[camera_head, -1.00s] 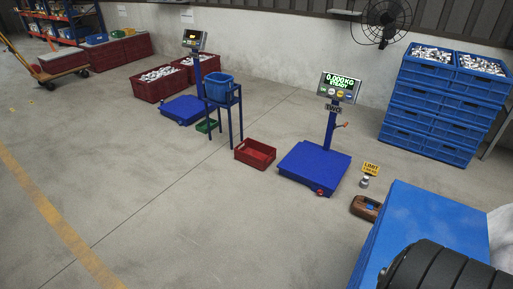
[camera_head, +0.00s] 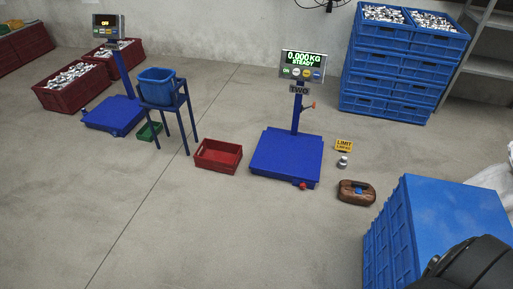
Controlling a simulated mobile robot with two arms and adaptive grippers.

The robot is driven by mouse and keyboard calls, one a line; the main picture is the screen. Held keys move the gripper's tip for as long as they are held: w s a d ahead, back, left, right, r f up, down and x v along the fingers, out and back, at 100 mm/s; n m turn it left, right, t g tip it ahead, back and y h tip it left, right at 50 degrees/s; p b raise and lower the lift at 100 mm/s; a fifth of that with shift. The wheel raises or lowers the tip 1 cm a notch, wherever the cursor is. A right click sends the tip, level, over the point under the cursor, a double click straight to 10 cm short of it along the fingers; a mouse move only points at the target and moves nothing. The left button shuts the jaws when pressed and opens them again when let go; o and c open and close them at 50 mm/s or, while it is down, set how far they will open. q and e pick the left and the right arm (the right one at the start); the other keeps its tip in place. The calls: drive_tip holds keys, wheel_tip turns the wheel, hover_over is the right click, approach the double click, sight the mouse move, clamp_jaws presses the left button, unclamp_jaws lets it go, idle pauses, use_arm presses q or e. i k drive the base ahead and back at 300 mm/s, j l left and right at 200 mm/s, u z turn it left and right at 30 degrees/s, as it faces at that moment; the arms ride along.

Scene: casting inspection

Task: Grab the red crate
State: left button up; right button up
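A small empty red crate (camera_head: 217,156) sits upright on the concrete floor near the middle of the camera_head view. It lies between the blue stand with a blue basin and the blue platform scale marked TWO. Larger red crates full of metal castings (camera_head: 72,87) stand at the upper left by the wall. Neither of my grippers shows in this view. A dark rounded shape at the lower right corner hides part of a blue crate there.
The blue scale (camera_head: 287,157) stands just right of the red crate, and the blue basin (camera_head: 157,86) on its stand is to the left. A blue crate block (camera_head: 455,215) fills the lower right. Stacked blue crates (camera_head: 395,75) stand behind. The floor in front is clear.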

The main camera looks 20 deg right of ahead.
sight(223, 156)
drive_tip(key=i+l+z, duration=0.15)
drive_tip(key=i+z, duration=0.65)
drive_tip(key=i, duration=0.15)
